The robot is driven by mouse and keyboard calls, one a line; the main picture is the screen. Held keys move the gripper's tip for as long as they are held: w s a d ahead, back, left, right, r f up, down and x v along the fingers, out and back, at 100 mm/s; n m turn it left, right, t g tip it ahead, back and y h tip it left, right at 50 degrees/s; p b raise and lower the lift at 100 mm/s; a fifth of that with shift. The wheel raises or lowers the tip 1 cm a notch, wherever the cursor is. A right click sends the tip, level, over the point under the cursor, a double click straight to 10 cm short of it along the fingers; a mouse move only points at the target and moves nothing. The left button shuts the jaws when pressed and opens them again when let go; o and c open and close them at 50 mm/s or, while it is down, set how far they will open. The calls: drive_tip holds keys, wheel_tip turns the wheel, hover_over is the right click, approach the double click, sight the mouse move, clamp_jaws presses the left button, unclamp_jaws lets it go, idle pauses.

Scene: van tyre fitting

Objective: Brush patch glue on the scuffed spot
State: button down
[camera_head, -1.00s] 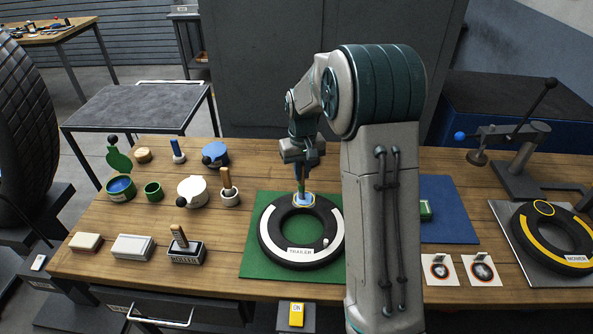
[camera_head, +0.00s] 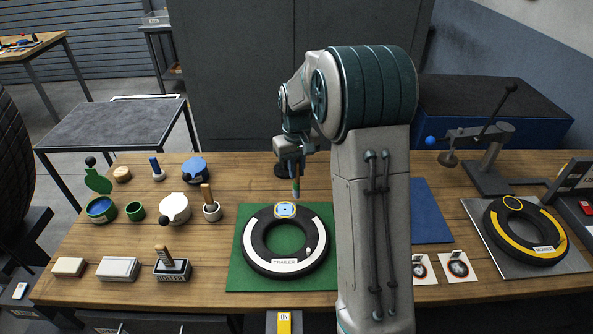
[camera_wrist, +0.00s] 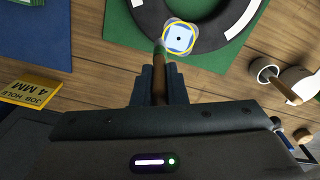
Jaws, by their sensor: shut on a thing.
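The TRAILER tyre (camera_head: 257,240), black with a white band, lies flat on a green mat (camera_head: 240,280). My gripper (camera_head: 295,168) is shut on a brush (camera_head: 296,187), which points down. The brush tip appears just above and beside the spot, apart from it. In the wrist view the brown brush handle (camera_wrist: 160,82) runs between the jaws.
Pots (camera_head: 102,209), a roller in its holder (camera_head: 172,268) and pale blocks (camera_head: 118,268) stand at left. The MOWER tyre (camera_head: 492,235) lies on a grey plate at right. Two cards with scuff pictures (camera_head: 457,266) lie nearer the middle. A blue mat (camera_head: 430,215) is partly behind my arm.

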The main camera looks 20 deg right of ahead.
drive_tip(key=shift+r+p, duration=0.7)
drive_tip(key=shift+r, duration=0.7)
drive_tip(key=shift+s+f, duration=0.1)
